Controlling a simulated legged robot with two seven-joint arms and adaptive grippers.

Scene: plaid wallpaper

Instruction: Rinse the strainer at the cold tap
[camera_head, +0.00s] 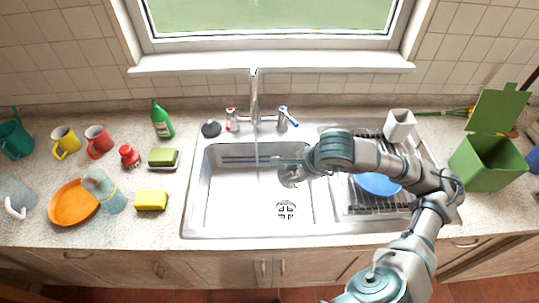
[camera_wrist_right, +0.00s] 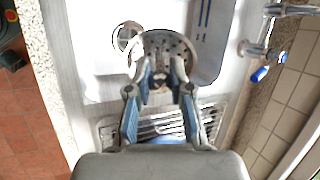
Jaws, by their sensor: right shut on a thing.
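The strainer (camera_head: 290,178), a grey perforated metal disc, is over the right part of the sink basin (camera_head: 228,190). It shows clearly in the right wrist view (camera_wrist_right: 166,44). My right gripper (camera_head: 284,163) is shut on its near edge; in the wrist view the fingertips (camera_wrist_right: 160,82) meet there. The tap spout (camera_head: 254,95) stands behind the basin, left of the gripper. A thin pale line below it looks like running water, left of the strainer. The blue-marked cold tap handle (camera_head: 288,115) is right of the spout, the red-marked handle (camera_head: 231,120) left. My left gripper is out of view.
The drain (camera_head: 286,210) is in the basin floor. Right of it are a dish rack (camera_head: 372,207) with a blue plate (camera_head: 376,185), a white cup (camera_head: 399,125) and a green bin (camera_head: 487,162). Mugs, sponges, a green bottle (camera_head: 162,121) and an orange plate (camera_head: 68,205) stand left.

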